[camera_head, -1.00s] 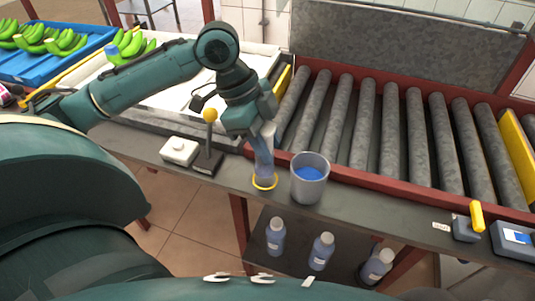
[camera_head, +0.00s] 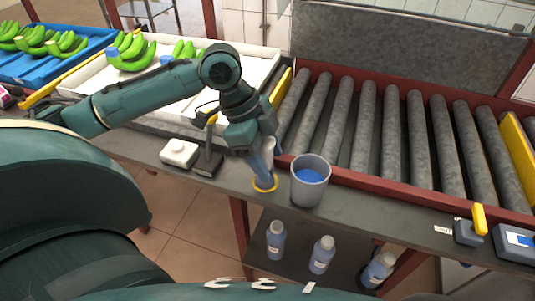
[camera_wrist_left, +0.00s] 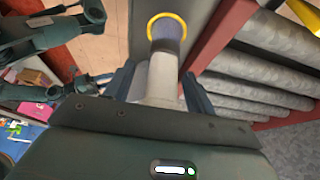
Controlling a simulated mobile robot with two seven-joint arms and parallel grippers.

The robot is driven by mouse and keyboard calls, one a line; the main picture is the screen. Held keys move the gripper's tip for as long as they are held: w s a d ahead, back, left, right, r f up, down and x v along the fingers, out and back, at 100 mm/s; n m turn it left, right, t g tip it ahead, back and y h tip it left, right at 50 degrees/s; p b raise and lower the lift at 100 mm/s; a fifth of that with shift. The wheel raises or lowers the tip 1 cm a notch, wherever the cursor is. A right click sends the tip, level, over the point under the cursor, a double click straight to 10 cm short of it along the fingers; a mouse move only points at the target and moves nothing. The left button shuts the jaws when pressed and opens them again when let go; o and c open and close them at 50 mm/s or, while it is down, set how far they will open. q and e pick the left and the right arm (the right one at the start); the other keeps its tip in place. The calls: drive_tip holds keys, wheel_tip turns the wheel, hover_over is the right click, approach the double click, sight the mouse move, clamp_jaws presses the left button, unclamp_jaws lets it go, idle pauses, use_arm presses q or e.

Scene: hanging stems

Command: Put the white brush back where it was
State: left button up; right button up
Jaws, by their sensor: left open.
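The white brush (camera_wrist_left: 161,78) shows in the wrist view as a pale handle with a dark bluish end. That end points at the yellow ring (camera_head: 265,184) on the grey bench. My left gripper (camera_head: 262,160) is low over the ring, pointing down. In the wrist view its fingers are open, one on each side of the handle, with gaps beside it. In the head view the gripper mostly hides the brush. I cannot tell whether the bristles touch the bench. My right gripper is not in view.
A grey cup (camera_head: 309,190) with blue contents stands just right of the ring. A post on a dark base (camera_head: 207,163) and a white box (camera_head: 179,152) are on the left. The roller conveyor (camera_head: 400,140) lies behind. Bottles (camera_head: 276,243) stand on a lower shelf.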

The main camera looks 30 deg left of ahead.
use_arm(q)
drive_tip(key=shift+r, duration=0.1)
drive_tip(key=p+v, duration=0.1)
drive_tip(key=v, duration=1.1)
drive_tip(key=shift+p, duration=0.35)
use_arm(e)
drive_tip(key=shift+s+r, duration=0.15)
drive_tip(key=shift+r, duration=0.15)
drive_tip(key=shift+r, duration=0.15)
